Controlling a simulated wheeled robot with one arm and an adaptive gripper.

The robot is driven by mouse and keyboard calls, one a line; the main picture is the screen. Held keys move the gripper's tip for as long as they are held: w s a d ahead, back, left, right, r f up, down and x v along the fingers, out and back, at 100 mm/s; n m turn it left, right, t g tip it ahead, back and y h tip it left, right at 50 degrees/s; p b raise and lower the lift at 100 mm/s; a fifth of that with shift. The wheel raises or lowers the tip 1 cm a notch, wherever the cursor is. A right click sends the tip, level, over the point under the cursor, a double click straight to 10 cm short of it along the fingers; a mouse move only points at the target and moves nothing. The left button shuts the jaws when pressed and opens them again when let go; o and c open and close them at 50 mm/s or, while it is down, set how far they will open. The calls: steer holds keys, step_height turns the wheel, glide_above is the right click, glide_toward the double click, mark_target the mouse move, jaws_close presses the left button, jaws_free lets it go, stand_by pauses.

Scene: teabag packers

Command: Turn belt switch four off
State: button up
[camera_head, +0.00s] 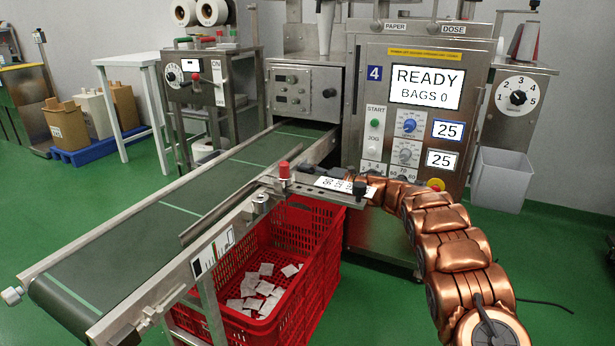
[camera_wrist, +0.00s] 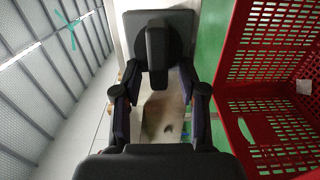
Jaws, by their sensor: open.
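The number four machine has a blue plate marked 4 (camera_head: 374,73). Beside its belt is a metal bracket with a white lettered label (camera_head: 335,184); the lettering is too small to read surely. A black knob (camera_head: 359,188) stands at the bracket's right end, by the tip of my copper arm. In the wrist view, a black upright handle (camera_wrist: 157,50) on a grey plate (camera_wrist: 182,20) appears ahead of my gripper (camera_wrist: 160,78). It looks like the belt switch. My fingers are spread on either side below it; contact cannot be told. Its on or off position is unclear.
The belt (camera_head: 150,230) runs toward the lower left. A red crate (camera_head: 335,250) with teabags stands below the bracket and fills the wrist view's right side. The machine's front panel (camera_head: 375,120) rises behind.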

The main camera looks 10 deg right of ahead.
steer(key=v, duration=1.2)
